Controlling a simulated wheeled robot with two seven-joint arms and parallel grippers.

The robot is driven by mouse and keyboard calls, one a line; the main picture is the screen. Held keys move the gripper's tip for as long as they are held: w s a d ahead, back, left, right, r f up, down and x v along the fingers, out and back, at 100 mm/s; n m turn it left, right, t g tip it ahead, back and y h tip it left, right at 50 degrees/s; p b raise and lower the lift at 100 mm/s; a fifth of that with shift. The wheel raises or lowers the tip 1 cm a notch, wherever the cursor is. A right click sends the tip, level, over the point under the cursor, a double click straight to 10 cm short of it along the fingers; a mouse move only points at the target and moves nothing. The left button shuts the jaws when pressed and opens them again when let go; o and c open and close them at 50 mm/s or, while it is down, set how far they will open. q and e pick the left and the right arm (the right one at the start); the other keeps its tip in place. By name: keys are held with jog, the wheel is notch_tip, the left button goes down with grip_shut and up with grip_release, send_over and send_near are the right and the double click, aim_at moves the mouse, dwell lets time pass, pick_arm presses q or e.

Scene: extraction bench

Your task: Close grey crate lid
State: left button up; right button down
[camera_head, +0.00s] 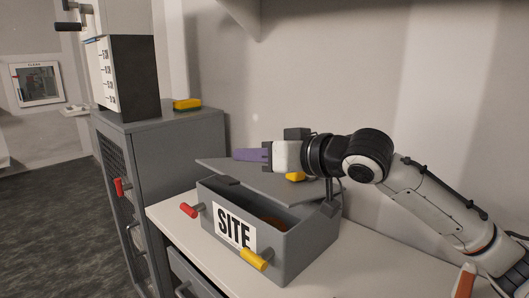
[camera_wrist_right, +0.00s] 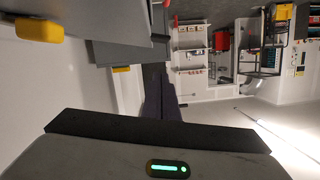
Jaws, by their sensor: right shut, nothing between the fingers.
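The grey crate (camera_head: 306,249) with a "SITE" label stands on the white bench in the head view. Its grey lid (camera_head: 228,169) is open, tilted up at the crate's back edge, so the inside shows from the front. Something brownish lies inside, mostly in shadow. My right gripper (camera_head: 248,155) has purple fingers that are shut and empty. It is over the back of the lid, pointing left; I cannot tell whether it touches the lid. The fingers also show in the right wrist view (camera_wrist_right: 160,97). My left gripper is not in view.
A grey cabinet (camera_head: 170,135) stands to the left, with a yellow object (camera_head: 187,104) on top. A wall is close behind. The bench (camera_head: 375,262) is clear right of the crate.

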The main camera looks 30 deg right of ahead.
aim_at(237, 181)
jog(key=x, duration=0.3)
jog(key=shift+w+a, duration=0.2)
jog(key=shift+w, duration=0.1)
jog(key=shift+s+a+f, duration=0.15)
jog(key=shift+f, duration=0.85)
jog(key=shift+s+a+f, duration=0.15)
jog(key=shift+f, duration=0.85)
